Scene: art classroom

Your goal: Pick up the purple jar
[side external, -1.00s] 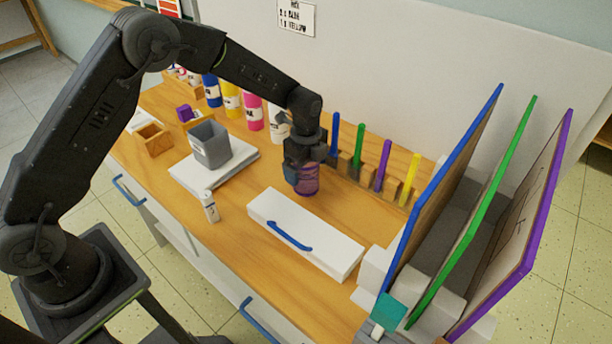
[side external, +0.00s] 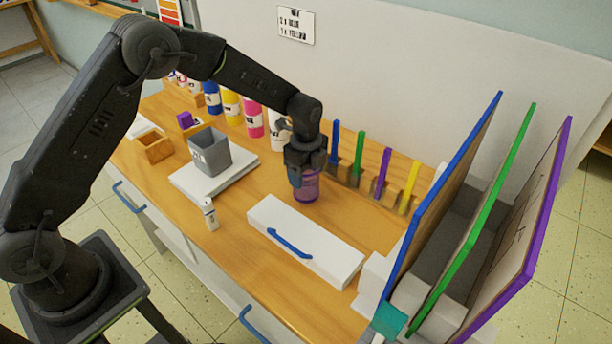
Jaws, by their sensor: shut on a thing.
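The purple jar (side external: 307,188) stands upright at the middle of the wooden table (side external: 245,193), behind the white box with the blue handle. It looks see-through. My gripper (side external: 304,168) points down over the jar and is shut on its upper part, which the fingers hide. The jar's base appears to be on or very near the table top; I cannot tell whether there is a gap.
A white box (side external: 320,238) lies just in front of the jar. Colored sticks in wooden blocks (side external: 381,172) stand behind right, paint bottles (side external: 253,117) behind left. A grey bin (side external: 212,153) is at left. Upright framed boards (side external: 470,215) fill the right end.

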